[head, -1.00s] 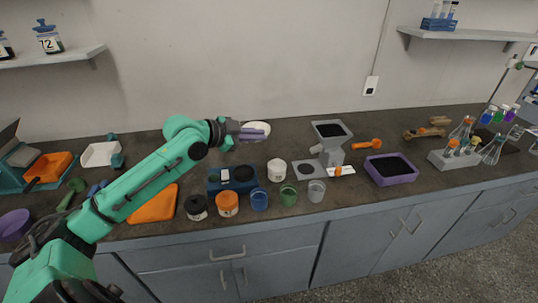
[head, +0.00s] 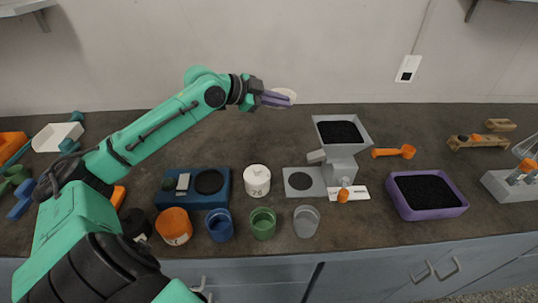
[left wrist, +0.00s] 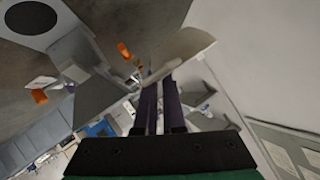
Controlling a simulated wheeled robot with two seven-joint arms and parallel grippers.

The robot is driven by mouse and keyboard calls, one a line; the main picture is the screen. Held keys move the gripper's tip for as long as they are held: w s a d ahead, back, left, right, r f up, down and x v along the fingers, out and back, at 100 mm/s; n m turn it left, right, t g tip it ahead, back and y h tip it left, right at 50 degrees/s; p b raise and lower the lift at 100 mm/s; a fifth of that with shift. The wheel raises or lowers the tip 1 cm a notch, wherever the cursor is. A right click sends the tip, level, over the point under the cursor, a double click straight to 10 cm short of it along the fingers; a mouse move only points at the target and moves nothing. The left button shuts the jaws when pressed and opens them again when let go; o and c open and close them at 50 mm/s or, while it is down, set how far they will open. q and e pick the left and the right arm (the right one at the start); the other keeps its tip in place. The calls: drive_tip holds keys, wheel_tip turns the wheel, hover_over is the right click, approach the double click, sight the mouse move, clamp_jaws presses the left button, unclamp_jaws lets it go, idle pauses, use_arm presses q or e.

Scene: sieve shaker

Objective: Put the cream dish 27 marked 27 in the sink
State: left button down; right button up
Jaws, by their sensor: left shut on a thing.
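The cream dish (head: 287,93) is held by its rim at the end of my left gripper (head: 277,99). It is up in front of the wall, above the counter's back edge, apart from the counter. The dish also shows in the left wrist view (left wrist: 183,48), tilted in that picture, between the purple fingers (left wrist: 160,100). The fingers are shut on it. I cannot read its mark. The sink is not in view, and neither is my right gripper.
The counter (head: 240,135) is clear below the dish. A white lidded jar (head: 257,182), a grey hopper (head: 341,150), a blue balance (head: 190,200), several cups and a purple tray (head: 428,193) stand nearer the front. A white tray (head: 57,137) is at the left.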

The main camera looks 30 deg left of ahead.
use_arm(q)
hover_over(278, 158)
wheel_tip(278, 158, down, 6)
wheel_tip(278, 158, down, 11)
drive_tip(key=shift+f+p, duration=0.15)
drive_tip(key=shift+p, duration=0.6)
drive_tip(key=c, duration=1)
unclamp_jaws()
drive_tip(key=shift+d, duration=0.1)
use_arm(e)
drive_tip(key=shift+s+r, duration=0.2)
drive_tip(key=shift+r, duration=0.55)
